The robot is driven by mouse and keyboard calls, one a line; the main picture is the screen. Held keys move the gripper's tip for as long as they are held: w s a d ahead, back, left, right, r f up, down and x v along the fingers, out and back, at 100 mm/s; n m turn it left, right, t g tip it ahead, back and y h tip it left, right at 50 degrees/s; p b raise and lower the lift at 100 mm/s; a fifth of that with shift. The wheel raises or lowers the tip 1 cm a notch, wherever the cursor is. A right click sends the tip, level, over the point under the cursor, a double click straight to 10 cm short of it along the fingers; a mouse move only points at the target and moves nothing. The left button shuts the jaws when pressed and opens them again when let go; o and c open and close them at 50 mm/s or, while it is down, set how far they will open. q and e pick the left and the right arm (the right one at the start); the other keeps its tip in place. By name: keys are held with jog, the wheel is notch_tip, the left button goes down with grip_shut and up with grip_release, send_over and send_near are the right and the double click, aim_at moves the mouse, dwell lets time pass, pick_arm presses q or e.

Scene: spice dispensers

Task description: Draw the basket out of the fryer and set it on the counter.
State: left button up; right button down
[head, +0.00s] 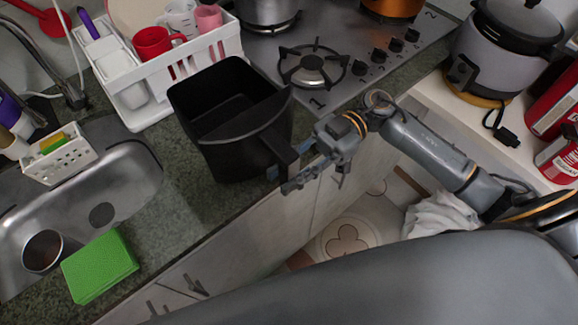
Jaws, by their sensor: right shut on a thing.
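The black fryer basket (222,140) is in the middle of the head view, over the counter (188,200) between the sink and the stove. It is upright and open at the top, and its inside looks empty. Whether its base rests on the counter I cannot tell. Its handle sticks out to the lower right, past the counter's front edge. My right gripper (285,173) is shut on the handle; the fingers partly hide behind it. I cannot make out the fryer body in this view. My left gripper is not in view.
A white dish rack (122,80) with cups stands behind the basket. The stove (345,42) is at the back right. The sink (135,165) is at the left, with a green sponge (100,267) at its front edge. A rice cooker (500,45) stands far right.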

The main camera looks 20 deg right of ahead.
jog(key=shift+f, duration=0.15)
jog(key=c, duration=1.1)
grip_release()
jog(key=shift+o, duration=0.2)
jog(key=shift+d, duration=0.1)
jog(key=v, duration=1.1)
jog(key=shift+w+d, duration=0.15)
jog(key=shift+d, duration=0.25)
